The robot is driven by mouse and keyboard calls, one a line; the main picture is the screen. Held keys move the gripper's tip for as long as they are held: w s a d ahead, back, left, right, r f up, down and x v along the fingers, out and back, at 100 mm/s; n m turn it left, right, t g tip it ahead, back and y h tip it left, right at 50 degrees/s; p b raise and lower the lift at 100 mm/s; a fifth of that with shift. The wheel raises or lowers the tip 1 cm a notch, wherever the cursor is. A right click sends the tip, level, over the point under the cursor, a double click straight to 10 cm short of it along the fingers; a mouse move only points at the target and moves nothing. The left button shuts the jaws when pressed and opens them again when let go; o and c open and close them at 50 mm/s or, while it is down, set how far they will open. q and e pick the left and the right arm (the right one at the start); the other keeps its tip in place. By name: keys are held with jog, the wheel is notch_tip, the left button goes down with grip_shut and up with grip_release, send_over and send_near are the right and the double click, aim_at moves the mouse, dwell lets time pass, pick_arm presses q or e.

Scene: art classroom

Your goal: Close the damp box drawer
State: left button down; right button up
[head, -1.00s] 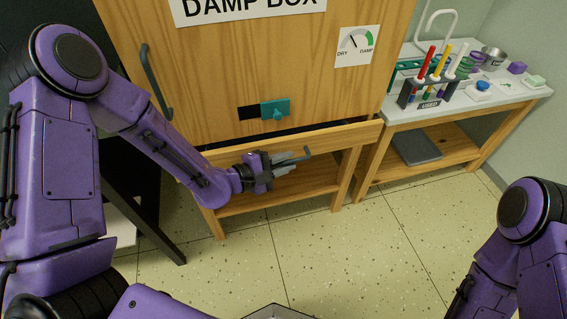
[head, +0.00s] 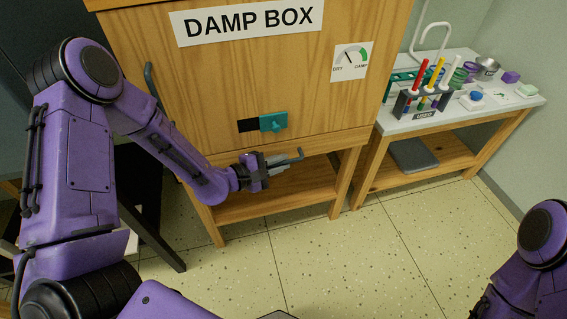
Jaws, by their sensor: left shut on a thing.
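The damp box (head: 200,90) is a tall wooden cabinet with a "DAMP BOX" sign across its upper front. Its drawer front (head: 330,143) is the low wooden panel under the large door. No gap shows above the drawer, and it looks flush or nearly flush with the front. My left gripper (head: 282,162) is at the drawer's front, shut on its grey handle (head: 298,156). The fingers partly hide the handle. Only part of my right arm shows at the right edge, and its gripper is out of view.
A teal latch (head: 273,122) and a dry/damp dial (head: 351,62) are on the cabinet front. A dark vertical handle (head: 151,84) is at its left. A side table (head: 405,124) with marker tubes and jars stands to the right. The tiled floor (head: 350,255) in front is clear.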

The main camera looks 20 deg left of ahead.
pick_arm(q)
jog(key=c, duration=1.4)
grip_release()
jog(key=shift+w+a+r, duration=0.1)
jog(key=shift+w+a, duration=0.05)
jog(key=shift+a, duration=0.05)
jog(key=shift+c, duration=0.2)
jog(key=p+v, duration=0.3)
jog(key=v, duration=0.7)
jog(key=shift+s, duration=0.35)
jog(key=shift+a+f, duration=0.1)
jog(key=shift+f, duration=0.15)
